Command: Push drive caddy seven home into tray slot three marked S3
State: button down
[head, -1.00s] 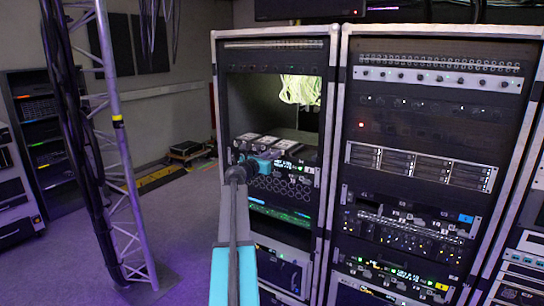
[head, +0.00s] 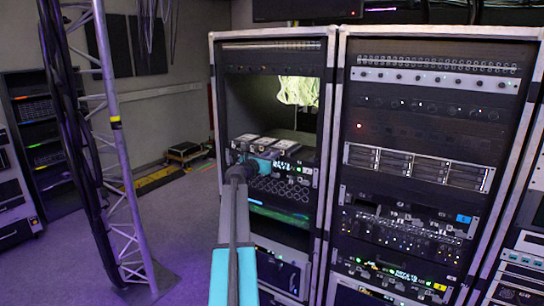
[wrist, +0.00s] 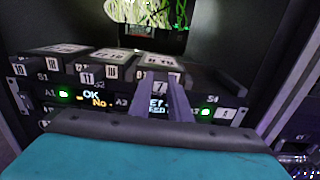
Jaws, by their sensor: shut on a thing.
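Drive caddy seven (wrist: 160,88) shows its white "7" label in the wrist view, between the fingers of my gripper (wrist: 164,98). My gripper is shut on its front end. The caddy lies in the tray (wrist: 60,77), right of the other caddies and left of the S4 mark (wrist: 212,99). My fingers hide the S3 mark, and I cannot tell how deep the caddy sits. In the head view my gripper (head: 256,164) reaches the tray front in the left rack (head: 217,120).
The place above S4 looks empty. Pale cables (head: 298,90) hang behind the tray.

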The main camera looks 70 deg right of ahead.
jog(key=shift+d, duration=0.15)
jog(key=c, duration=1.6)
grip_release()
jog(key=shift+o, duration=0.2)
jog(key=b+v, duration=0.4)
jog(key=v, duration=0.9)
jog(key=shift+a, duration=0.4)
